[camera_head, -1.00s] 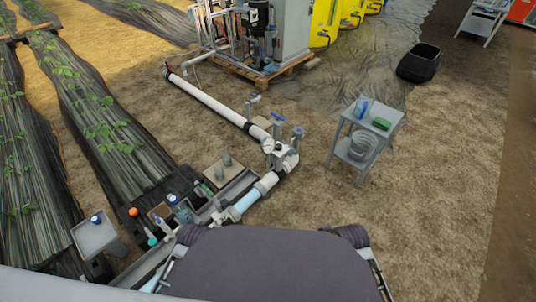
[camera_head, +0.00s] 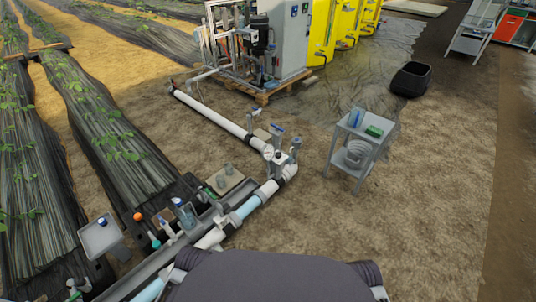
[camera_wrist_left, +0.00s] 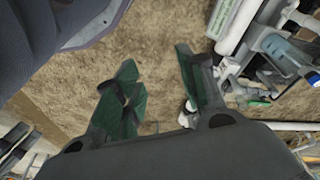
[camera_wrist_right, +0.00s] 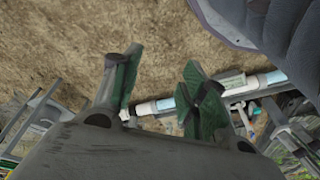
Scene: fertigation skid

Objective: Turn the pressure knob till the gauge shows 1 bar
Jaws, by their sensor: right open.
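In the head view a white pipe (camera_head: 212,112) runs from the skid to a fitting block. A small round white face (camera_head: 268,152), which looks like a gauge, sits on that block. Blue-topped valve handles (camera_head: 277,128) stand beside it. The gauge reading is too small to tell, and I cannot tell which part is the pressure knob. My left gripper (camera_wrist_left: 160,95) is open and empty over bare soil in the left wrist view. My right gripper (camera_wrist_right: 162,95) is open and empty, with the pipe beyond its fingers. Neither gripper shows in the head view.
A grey cart (camera_head: 345,150) holding a green item stands right of the pipe. A black tub (camera_head: 413,80) and the skid's grey cabinet (camera_head: 290,40) are farther back. Trays and bottles stand near the pipe at left, beside plant beds (camera_head: 90,120). Soil between pipe and cart is bare.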

